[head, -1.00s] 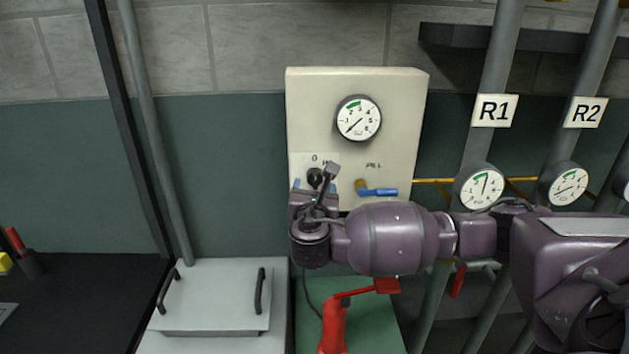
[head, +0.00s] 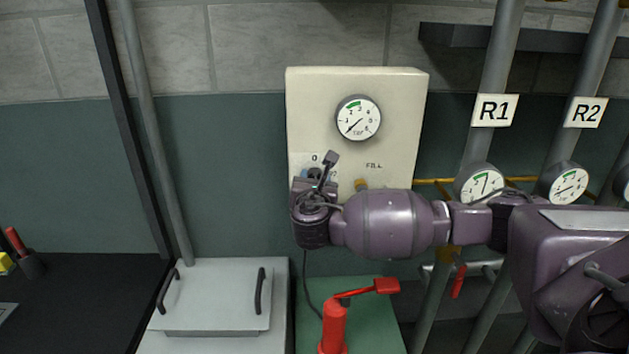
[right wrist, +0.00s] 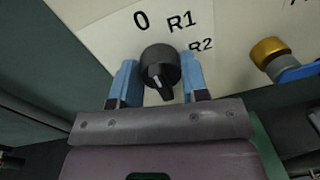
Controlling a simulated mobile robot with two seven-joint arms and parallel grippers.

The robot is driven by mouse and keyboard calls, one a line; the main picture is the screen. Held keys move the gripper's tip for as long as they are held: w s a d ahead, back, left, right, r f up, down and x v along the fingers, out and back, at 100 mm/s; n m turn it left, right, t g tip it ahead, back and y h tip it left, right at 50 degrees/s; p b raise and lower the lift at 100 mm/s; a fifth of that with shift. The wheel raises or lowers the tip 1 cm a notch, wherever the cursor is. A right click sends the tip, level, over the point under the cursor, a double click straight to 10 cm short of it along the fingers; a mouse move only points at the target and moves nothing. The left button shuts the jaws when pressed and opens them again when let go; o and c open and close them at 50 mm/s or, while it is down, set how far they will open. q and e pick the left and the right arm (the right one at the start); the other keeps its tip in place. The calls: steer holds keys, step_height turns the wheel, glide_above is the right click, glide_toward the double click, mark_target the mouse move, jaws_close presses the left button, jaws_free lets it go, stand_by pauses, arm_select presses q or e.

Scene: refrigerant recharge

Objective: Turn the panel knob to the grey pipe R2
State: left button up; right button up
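The black panel knob (right wrist: 160,68) shows in the right wrist view, below the printed labels 0, R1 and R2. Its white mark is on the lower side, where a narrow tab points down. In the head view my right wrist hides most of the knob (head: 314,172) on the cream panel (head: 400,110). My right gripper (right wrist: 159,78) has its blue fingers on either side of the knob, apart, with the knob between them; firm contact does not show. The grey pipe R2 (head: 593,60) stands at the right with its label (head: 585,112). My left gripper is not in view.
A brass valve with a blue handle (right wrist: 297,72) is right of the knob. A gauge (head: 358,118) sits above on the panel. Pipe R1 (head: 504,50) stands left of R2. A red pump (head: 334,325) stands below my arm. A lidded grey box (head: 218,295) is at lower left.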

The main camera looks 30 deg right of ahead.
steer(key=shift+c, duration=0.6)
